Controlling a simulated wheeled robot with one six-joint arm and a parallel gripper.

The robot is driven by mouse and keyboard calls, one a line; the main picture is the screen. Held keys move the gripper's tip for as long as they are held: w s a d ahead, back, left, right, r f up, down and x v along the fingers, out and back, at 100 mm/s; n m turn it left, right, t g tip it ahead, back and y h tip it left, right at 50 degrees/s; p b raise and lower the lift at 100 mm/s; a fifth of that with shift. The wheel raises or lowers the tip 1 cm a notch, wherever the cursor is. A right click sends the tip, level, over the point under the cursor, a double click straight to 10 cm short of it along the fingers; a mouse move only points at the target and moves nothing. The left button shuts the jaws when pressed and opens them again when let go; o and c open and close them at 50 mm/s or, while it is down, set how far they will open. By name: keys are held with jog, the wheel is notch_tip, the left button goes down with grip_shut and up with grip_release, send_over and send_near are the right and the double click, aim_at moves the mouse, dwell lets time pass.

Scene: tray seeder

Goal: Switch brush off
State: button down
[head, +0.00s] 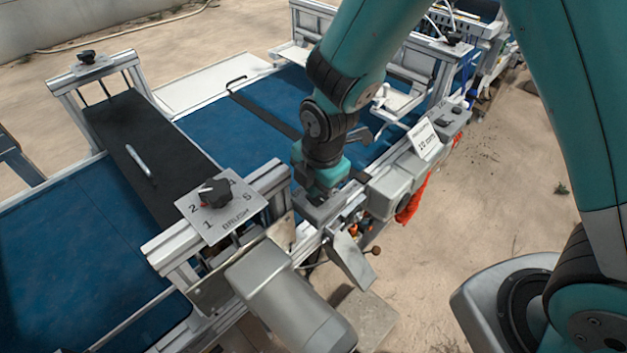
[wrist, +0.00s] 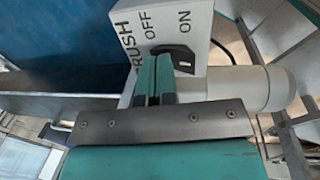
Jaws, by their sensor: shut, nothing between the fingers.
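The brush switch box (wrist: 208,20) is light grey and marked BRUSH, OFF and ON in the wrist view. A black switch (wrist: 181,57) with a small white mark at its right end sits on it, below the OFF and ON words. I cannot tell its setting for sure. My gripper (wrist: 156,58) is shut and empty, its teal fingertips at the left end of the switch and partly covering it. I cannot tell if they touch. In the head view my gripper points down at the machine's near side, and its fingertips and the switch face are hidden.
A plate marked BRUSH with a black numbered knob (head: 214,193) stands left of my gripper. A grey motor (head: 290,300) is in front of it. A box labelled 20 rpm (head: 425,140) is to the right. Blue belts (head: 70,245) run along the machine. The floor at right is mostly clear.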

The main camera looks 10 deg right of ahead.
jog(key=shift+s+d+r, duration=0.2)
jog(key=shift+s, duration=0.15)
jog(key=shift+r+p, duration=0.3)
jog(key=shift+p, duration=0.05)
jog(key=r+p, duration=0.2)
jog(key=r, duration=0.1)
jog(key=w+r+p, duration=0.1)
jog(key=p, duration=0.1)
jog(key=shift+a+r, duration=0.3)
notch_tip(320, 180, up, 8)
jog(key=w+b, duration=0.1)
jog(key=b, duration=0.2)
jog(key=shift+w+a+r+b, duration=0.25)
jog(key=shift+w+a+b, duration=0.1)
jog(key=shift+a, duration=0.1)
jog(key=shift+s, duration=0.1)
jog(key=s+d+r+m+y+b, duration=0.1)
jog(key=s+d+r+m, duration=0.1)
jog(key=s+m, duration=0.6)
jog(key=s+d+r+m+g+y+b, duration=0.1)
jog(key=s+d+r+m+y+b, duration=0.1)
jog(key=s+m, duration=0.7)
jog(key=shift+s+d+r, duration=0.55)
jog(key=shift+s+r, duration=0.2)
jog(key=shift+s, duration=0.2)
